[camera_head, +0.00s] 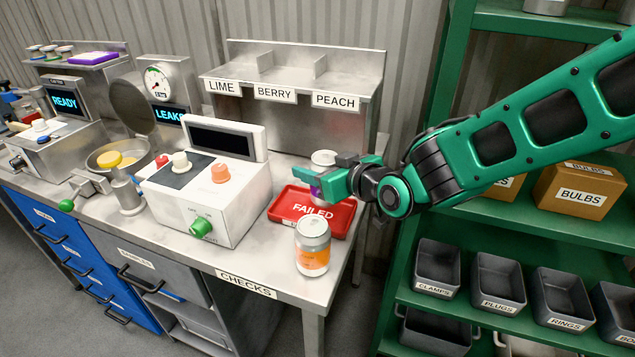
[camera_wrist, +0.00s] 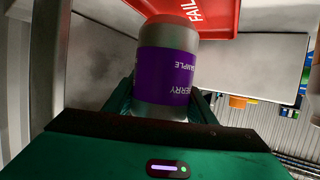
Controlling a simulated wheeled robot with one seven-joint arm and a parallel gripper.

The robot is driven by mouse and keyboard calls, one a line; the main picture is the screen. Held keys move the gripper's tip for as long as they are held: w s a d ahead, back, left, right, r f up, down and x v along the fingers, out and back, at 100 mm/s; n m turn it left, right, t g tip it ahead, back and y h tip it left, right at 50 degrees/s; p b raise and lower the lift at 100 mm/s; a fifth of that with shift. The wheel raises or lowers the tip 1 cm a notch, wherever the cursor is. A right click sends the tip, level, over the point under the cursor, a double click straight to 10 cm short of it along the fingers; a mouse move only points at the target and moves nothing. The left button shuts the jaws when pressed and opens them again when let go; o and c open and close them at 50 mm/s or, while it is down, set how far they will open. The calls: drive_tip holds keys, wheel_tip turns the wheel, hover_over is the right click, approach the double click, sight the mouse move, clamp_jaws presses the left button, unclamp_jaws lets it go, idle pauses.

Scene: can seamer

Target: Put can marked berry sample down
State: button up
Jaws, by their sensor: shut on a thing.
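The can marked berry sample (camera_wrist: 165,65) has a silver body and a purple label, upside down in the wrist view. My gripper (camera_wrist: 162,100) is shut on it, one finger on each side. In the head view my gripper (camera_head: 328,182) holds the can (camera_head: 322,158) at the back edge of the red FAILED tray (camera_head: 290,208); the can's middle is mostly hidden behind the fingers. I cannot tell whether the can's base touches anything. The shelf rack with LIME, BERRY and PEACH labels (camera_head: 275,94) stands behind, its three top bays empty.
A can with an orange label (camera_head: 312,258) stands on the bench in front of the red tray. A white box with knobs (camera_head: 205,190) stands left of the tray. A green shelf unit (camera_head: 415,255) with bins is at the right. Some bench top beside the tray is clear.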

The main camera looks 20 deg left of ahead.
drive_tip(key=shift+f, duration=1.85)
drive_tip(key=o, duration=1.3)
drive_tip(key=shift+f, duration=0.15)
drive_tip(key=v, duration=1.2)
